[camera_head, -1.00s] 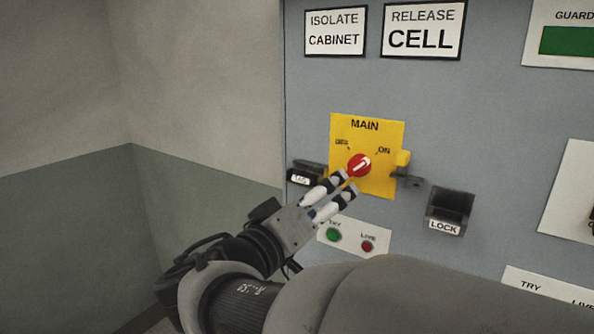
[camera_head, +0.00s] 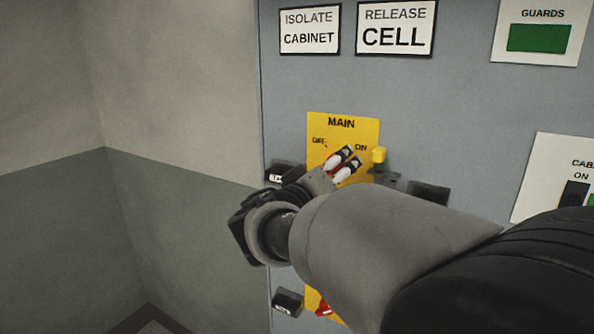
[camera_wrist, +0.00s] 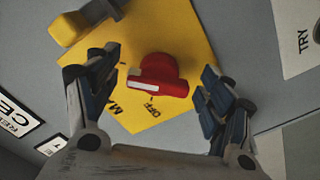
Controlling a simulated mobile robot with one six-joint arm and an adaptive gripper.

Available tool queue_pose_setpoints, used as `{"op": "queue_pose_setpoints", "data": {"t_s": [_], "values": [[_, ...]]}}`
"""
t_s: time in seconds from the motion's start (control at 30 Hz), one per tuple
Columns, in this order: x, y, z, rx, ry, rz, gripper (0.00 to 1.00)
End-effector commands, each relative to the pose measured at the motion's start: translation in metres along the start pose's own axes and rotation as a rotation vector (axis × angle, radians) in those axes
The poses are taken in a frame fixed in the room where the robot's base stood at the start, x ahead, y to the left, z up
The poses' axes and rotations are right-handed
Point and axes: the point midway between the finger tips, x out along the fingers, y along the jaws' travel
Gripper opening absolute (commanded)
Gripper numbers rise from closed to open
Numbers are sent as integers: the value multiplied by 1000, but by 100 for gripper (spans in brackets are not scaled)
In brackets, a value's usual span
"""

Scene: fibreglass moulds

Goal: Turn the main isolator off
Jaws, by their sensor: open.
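The main isolator is a yellow plate (camera_head: 316,149) with MAIN, OFF and ON labels on a grey cabinet. Its red knob (camera_wrist: 165,75) shows in the wrist view, with a white mark on its lower-left part, above the OFF label. The ON label is hidden in that view. In the head view my gripper (camera_head: 345,163) covers most of the knob, with only a little red showing. My gripper (camera_wrist: 160,73) is open in the wrist view. One finger is on each side of the knob, with visible gaps between.
Dark holders stand to the left (camera_head: 287,168) and right (camera_head: 430,192) of the plate. Another red knob (camera_head: 324,308) shows below my arm. A wall corner lies left of the cabinet.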

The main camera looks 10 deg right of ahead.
Motion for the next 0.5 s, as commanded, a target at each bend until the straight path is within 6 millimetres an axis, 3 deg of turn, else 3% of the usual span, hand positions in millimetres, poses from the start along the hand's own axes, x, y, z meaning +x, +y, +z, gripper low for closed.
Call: {"op": "queue_pose_setpoints", "data": {"t_s": [0.1,0.5], "values": [[0,0,0,0,0,0,73],[0,0,0,0,0,0,47]]}}
